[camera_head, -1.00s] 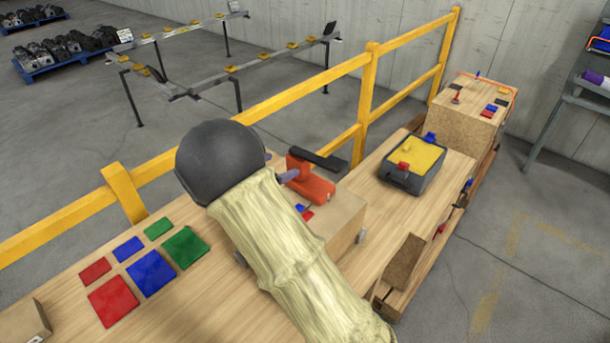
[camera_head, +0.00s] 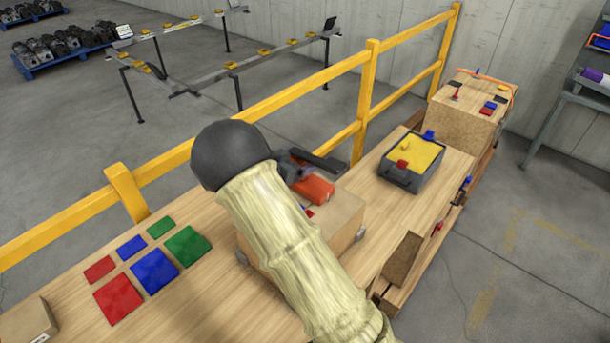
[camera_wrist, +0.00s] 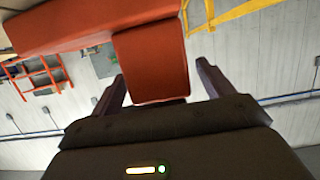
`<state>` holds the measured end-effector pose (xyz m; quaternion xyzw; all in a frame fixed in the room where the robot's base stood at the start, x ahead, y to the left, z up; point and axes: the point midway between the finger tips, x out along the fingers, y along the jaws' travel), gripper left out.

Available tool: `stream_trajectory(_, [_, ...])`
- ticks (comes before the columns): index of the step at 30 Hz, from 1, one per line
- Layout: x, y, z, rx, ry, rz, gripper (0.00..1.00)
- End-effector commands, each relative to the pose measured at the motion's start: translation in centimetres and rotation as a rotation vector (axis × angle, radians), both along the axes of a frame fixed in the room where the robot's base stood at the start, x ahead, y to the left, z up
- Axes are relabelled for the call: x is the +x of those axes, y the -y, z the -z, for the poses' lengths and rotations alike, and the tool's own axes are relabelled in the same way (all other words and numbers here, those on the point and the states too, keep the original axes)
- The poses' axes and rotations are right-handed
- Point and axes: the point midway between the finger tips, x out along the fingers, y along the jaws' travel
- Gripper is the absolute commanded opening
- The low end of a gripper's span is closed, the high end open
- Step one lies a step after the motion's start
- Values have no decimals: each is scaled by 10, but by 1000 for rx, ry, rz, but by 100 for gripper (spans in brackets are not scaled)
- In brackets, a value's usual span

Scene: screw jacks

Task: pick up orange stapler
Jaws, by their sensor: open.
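The orange stapler (camera_head: 314,188) sits on a small cardboard-coloured box on the wooden bench in the head view. The fingers are open, with a visible gap on the right side. I cannot tell whether the left finger touches it.
The box (camera_head: 335,222) stands on the bench. A grey bin (camera_head: 400,178) with yellow contents is to the right. Red, blue and green flat pieces, including a blue square (camera_head: 154,271), lie at left. A yellow railing (camera_head: 290,98) runs behind the bench.

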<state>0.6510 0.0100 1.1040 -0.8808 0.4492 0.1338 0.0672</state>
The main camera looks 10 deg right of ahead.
Motion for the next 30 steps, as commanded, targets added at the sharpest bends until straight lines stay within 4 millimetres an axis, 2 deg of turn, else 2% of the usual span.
stream_trajectory(16, [1,1,0,1,1,-1,78])
stream_trajectory(27, [1,1,0,1,1,-1,5])
stream_trajectory(28, [1,0,0,1,1,-1,0])
stream_trajectory(30, [1,0,0,1,1,-1,0])
